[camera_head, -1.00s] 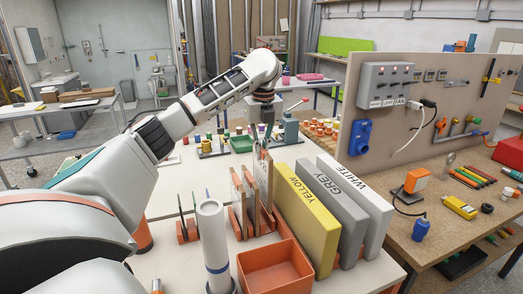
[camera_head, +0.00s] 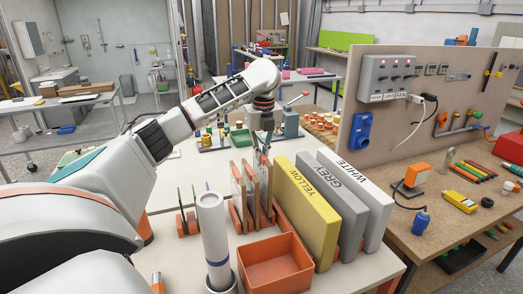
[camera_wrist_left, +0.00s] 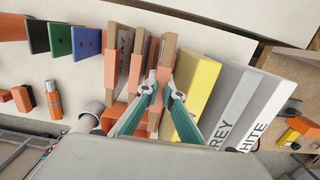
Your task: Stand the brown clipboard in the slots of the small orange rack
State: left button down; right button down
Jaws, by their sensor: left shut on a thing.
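The brown clipboard (camera_head: 264,177) stands near upright at the orange rack (camera_head: 250,229), beside other brown boards (camera_head: 238,185) in that rack. My left gripper (camera_head: 263,150) is above the rack, shut on the upper edge of the clipboard. In the left wrist view the fingers (camera_wrist_left: 163,93) close on either side of the clipboard (camera_wrist_left: 166,52), left of the yellow binder (camera_wrist_left: 197,85). The lower edge of the clipboard is hidden among the boards, so I cannot tell whether it sits fully in a slot. My right gripper is not in view.
Yellow, grey (camera_head: 336,200) and white (camera_head: 361,195) binders stand close on the right. An orange bin (camera_head: 273,264) and a white tube (camera_head: 212,240) are in front. A rack with thin dark, green and blue panels (camera_wrist_left: 86,42) is on the left.

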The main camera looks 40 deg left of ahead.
aim_at(261, 167)
pick_arm(q)
jog(key=shift+f, duration=2.05)
jog(key=c, duration=2.1)
grip_release()
jog(key=shift+c, duration=0.2)
jog(key=r, duration=0.8)
jog(key=d+r, duration=0.1)
jog(key=r, duration=0.3)
jog(key=shift+s, duration=0.3)
